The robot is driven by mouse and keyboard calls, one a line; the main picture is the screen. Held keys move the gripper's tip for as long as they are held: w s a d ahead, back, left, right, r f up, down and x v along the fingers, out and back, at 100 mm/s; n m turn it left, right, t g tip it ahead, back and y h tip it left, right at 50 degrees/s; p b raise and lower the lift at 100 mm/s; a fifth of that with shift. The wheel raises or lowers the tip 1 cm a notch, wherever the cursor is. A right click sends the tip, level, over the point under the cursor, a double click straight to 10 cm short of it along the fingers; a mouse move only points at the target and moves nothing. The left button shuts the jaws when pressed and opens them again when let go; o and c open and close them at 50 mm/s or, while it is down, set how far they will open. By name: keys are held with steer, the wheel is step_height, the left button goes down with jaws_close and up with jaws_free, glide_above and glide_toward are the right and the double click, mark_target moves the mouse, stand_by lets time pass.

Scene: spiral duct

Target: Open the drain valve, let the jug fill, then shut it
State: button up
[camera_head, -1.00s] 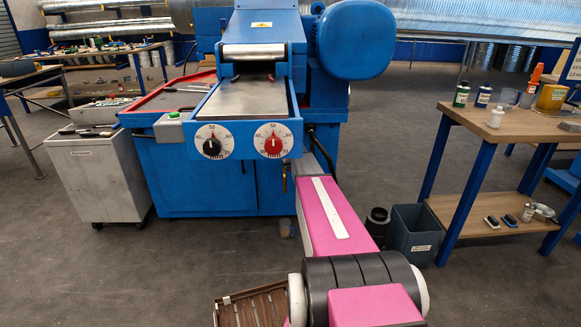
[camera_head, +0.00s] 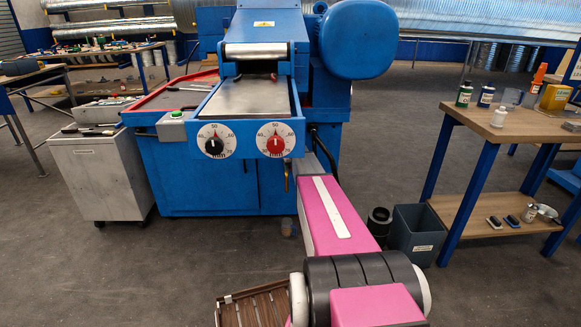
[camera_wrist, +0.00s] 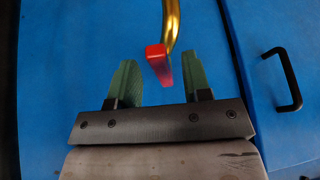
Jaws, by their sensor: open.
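The drain valve shows in the wrist view as a red lever (camera_wrist: 158,62) below a curved brass pipe (camera_wrist: 172,22), against the blue cabinet front. In the head view the brass pipe (camera_head: 286,182) is small, beside my arm under the red dial. My gripper (camera_wrist: 159,74) has two green fingers, apart and empty. The lever appears in the gap between the fingertips; I cannot tell whether they reach around it.
The blue machine (camera_head: 205,180) stands ahead, with a black cabinet handle (camera_wrist: 282,80) right of the lever. A grey bin (camera_head: 415,235) and a wooden-topped bench (camera_head: 470,118) stand at right. A grey cabinet (camera_head: 98,175) is at left.

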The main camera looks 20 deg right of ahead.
steer(key=v, duration=1)
steer(key=shift+s+r, duration=0.2)
steer(key=shift+r, duration=0.1)
steer(key=s+a+f+g, duration=0.1)
steer(key=s+a, duration=0.7)
steer(key=s, duration=0.6)
steer(key=s+a+f+g, duration=0.2)
steer(key=s+a, duration=0.5)
steer(key=s, duration=0.8)
steer(key=s+a+f+g, duration=0.1)
steer(key=s+a+f, duration=0.1)
steer(key=s+a, duration=0.6)
steer(key=s, duration=0.7)
steer(key=shift+a+f+m, duration=0.2)
steer(key=shift+a+m, duration=0.1)
steer(key=shift+a, duration=0.05)
